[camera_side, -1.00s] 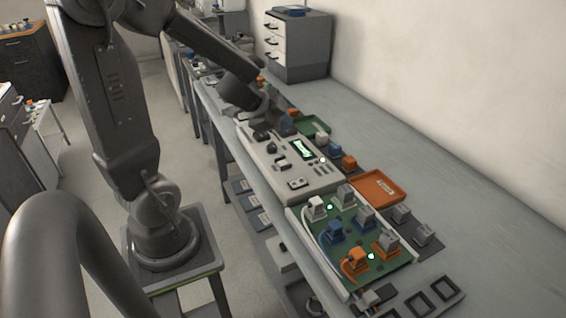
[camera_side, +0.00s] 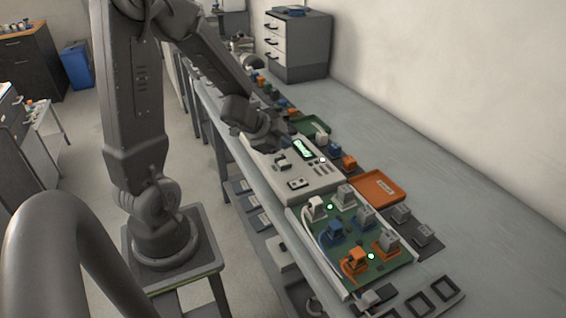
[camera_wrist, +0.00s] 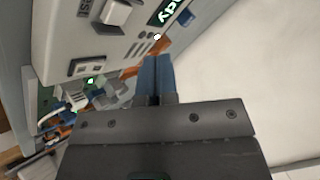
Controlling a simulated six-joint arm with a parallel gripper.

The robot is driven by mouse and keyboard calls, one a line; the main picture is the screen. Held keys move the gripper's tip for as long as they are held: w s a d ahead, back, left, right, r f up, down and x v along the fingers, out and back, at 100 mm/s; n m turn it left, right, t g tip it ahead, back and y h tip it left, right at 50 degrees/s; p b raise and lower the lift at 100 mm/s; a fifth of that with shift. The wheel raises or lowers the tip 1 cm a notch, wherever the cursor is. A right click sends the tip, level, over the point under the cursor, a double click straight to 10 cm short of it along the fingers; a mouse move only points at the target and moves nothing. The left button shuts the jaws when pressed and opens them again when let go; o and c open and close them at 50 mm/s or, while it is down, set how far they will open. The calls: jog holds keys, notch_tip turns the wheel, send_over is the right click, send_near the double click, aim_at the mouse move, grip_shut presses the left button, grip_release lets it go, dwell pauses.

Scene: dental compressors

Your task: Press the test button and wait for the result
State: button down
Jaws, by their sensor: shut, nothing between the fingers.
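The grey test unit (camera_side: 310,187) lies on the bench with a lit green screen (camera_side: 302,149). Its raised light button (camera_side: 282,163) sits left of the screen. In the wrist view the button (camera_wrist: 122,12) is at the top edge beside a partly cut-off label that seems to read "TEST". The screen (camera_wrist: 168,10) there shows letters ending in "dy". My gripper (camera_side: 277,145) is over the far part of the unit, just beyond the button. Its blue fingers (camera_wrist: 157,62) are together and empty. Whether they touch the unit cannot be told.
A green circuit board (camera_side: 348,238) with blue, orange, grey and white connectors and lit green lamps lies nearer the camera. An orange tray (camera_side: 378,186) and a green tray (camera_side: 313,128) lie along the wall side. The bench (camera_side: 455,215) is clear to the right.

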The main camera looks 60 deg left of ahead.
aim_at(283, 164)
jog(key=shift+f, duration=1.6)
dwell(0.9)
jog(key=shift+f, duration=0.4)
jog(key=shift+f, duration=0.45)
dwell(0.6)
jog(key=shift+r, duration=0.9)
jog(key=shift+r, duration=2.5)
